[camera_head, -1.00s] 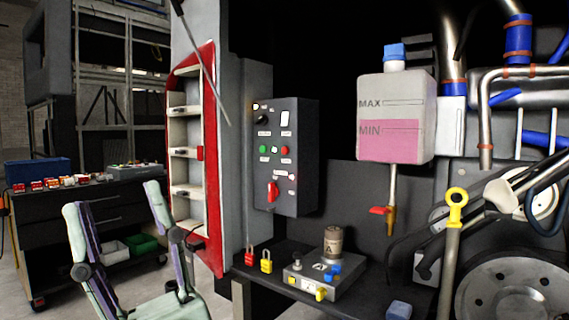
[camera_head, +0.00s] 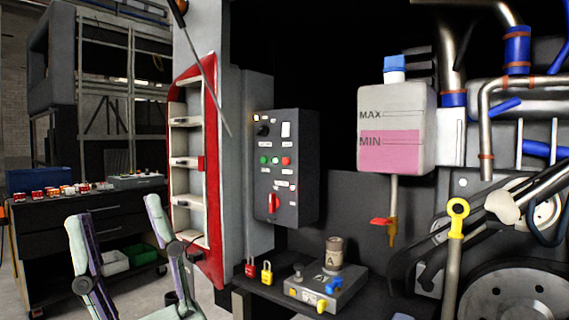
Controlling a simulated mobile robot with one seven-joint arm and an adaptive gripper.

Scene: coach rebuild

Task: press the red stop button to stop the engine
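The dark control panel (camera_head: 305,190) is mounted upright at the centre, on the edge of the engine bay. A red round button (camera_head: 286,161) sits on its face, to the right of a green button (camera_head: 264,160), with small white labels around them too small to read. A larger red rotary handle (camera_head: 272,203) is lower on the panel. An indicator near the panel's upper left glows faintly.
A dark shelf below the panel holds red and yellow padlocks (camera_head: 266,272) and a grey block (camera_head: 326,290) with a small can. A coolant tank (camera_head: 396,130) hangs to the right. A yellow-handled dipstick (camera_head: 457,220) stands before the engine.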

